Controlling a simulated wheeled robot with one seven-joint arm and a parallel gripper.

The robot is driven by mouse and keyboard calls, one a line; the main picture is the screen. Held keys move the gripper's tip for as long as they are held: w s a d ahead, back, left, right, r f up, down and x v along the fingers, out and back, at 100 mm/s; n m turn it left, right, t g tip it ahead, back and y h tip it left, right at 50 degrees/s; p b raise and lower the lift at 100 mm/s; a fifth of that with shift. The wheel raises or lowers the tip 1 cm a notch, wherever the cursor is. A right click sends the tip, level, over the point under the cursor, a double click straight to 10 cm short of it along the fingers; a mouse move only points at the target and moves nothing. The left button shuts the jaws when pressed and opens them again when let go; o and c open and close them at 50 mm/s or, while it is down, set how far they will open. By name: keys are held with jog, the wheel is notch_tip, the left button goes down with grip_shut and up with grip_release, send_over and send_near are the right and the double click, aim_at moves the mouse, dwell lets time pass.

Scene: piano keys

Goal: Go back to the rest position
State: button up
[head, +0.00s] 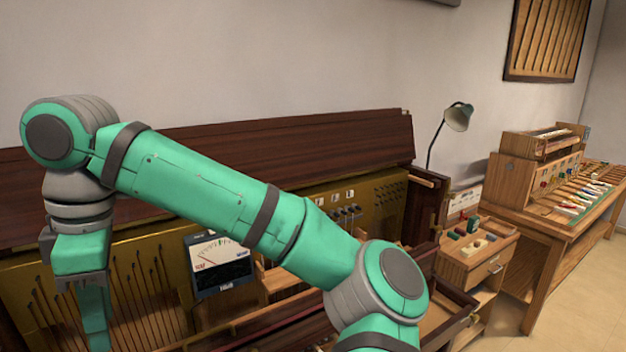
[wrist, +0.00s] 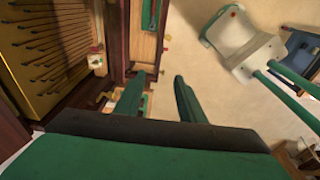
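My gripper (wrist: 160,77) shows in the wrist view with its two dark green fingers apart. No object is gripped between them. In the head view my green and grey arm reaches across from the lower right to the upper left, then bends down. My gripper hangs at its end (head: 95,318) at the left, in front of the opened piano (head: 300,135). The fingertips are not clearly visible in the head view. My arm hides much of the piano's middle.
A dark meter (head: 221,268) stands by the piano's brass-coloured panel (head: 385,205). A small drawer cabinet (head: 478,262) with coloured blocks, a desk lamp (head: 457,117) and a wooden workbench (head: 545,230) stand to the right. Floor (head: 575,310) is clear at the lower right.

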jog(key=w+a+f+m+y, duration=0.7)
jog(key=a+f+y, duration=0.5)
jog(key=y, duration=0.1)
jog(key=w+d+f+m+t+h, duration=0.1)
jog(key=w+d+f+m+t, duration=0.1)
jog(key=d+f+m+t, duration=0.6)
jog(key=w+d+f+m+t+h, duration=0.15)
jog(key=d+f+m+t, duration=0.35)
jog(key=f, duration=0.5)
jog(key=s+d+f+m+t+h, duration=0.4)
jog(key=s+d+f+m+h, duration=0.35)
jog(key=s+d+f, duration=0.65)
jog(key=s+d+n+h, duration=0.1)
jog(key=s+d+h, duration=0.1)
jog(key=s+d, duration=0.5)
jog(key=s+d+r+n+g+h, duration=0.1)
jog(key=s+d+n+h, duration=0.1)
jog(key=s+d, duration=0.5)
jog(key=s, duration=0.6)
jog(key=shift+h, duration=0.4)
